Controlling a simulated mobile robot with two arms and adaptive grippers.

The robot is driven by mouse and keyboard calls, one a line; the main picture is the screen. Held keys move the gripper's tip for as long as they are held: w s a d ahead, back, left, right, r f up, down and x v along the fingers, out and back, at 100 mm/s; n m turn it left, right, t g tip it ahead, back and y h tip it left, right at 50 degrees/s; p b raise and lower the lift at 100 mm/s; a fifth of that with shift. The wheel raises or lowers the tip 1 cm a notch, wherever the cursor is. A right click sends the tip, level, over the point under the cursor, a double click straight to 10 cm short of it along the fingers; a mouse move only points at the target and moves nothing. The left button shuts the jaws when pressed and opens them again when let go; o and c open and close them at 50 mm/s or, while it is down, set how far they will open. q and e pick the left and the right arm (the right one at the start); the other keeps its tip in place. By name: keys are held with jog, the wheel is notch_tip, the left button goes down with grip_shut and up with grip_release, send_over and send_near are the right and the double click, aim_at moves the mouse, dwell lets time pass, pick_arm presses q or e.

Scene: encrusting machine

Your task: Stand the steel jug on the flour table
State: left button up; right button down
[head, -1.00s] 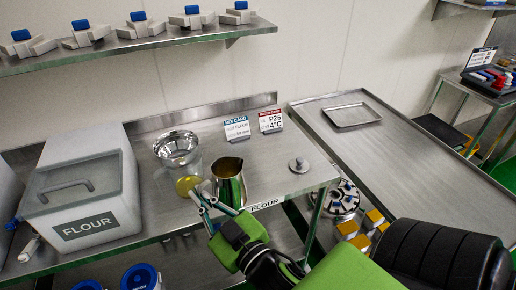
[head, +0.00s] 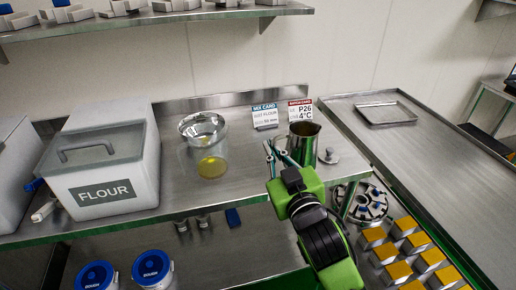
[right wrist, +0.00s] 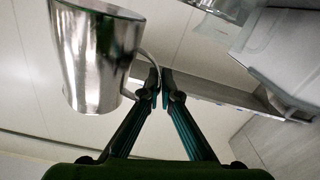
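The steel jug (head: 303,143) is upright over the right end of the flour table (head: 240,180), just left of a small steel lid. Whether its base touches the tabletop I cannot tell. My right gripper (head: 275,150) is at the jug's left side. In the right wrist view, the jug (right wrist: 95,60) is at the left and its handle reaches to my right fingertips (right wrist: 160,76), which are closed together on it. The jug's base is partly hidden by my gripper in the head view. My left gripper is not in view.
A clear container with yellow contents (head: 211,167) and a steel bowl (head: 203,126) stand left of the jug. The flour bin (head: 104,160) is farther left. Two cards (head: 265,116) stand behind. A steel-topped bench (head: 420,165) with a tray (head: 386,112) is at right.

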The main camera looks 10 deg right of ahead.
jog(key=shift+w+d+f, duration=0.4)
jog(key=shift+w+f, duration=1.7)
jog(key=shift+w, duration=0.3)
jog(key=shift+w+d+f, duration=0.45)
jog(key=shift+w+f, duration=1.7)
jog(key=shift+w, duration=0.2)
jog(key=shift+w+d+f, duration=0.4)
jog(key=shift+w+f, duration=1.7)
jog(key=shift+w, duration=0.3)
jog(key=shift+f, duration=0.25)
jog(key=c, duration=2.3)
grip_release()
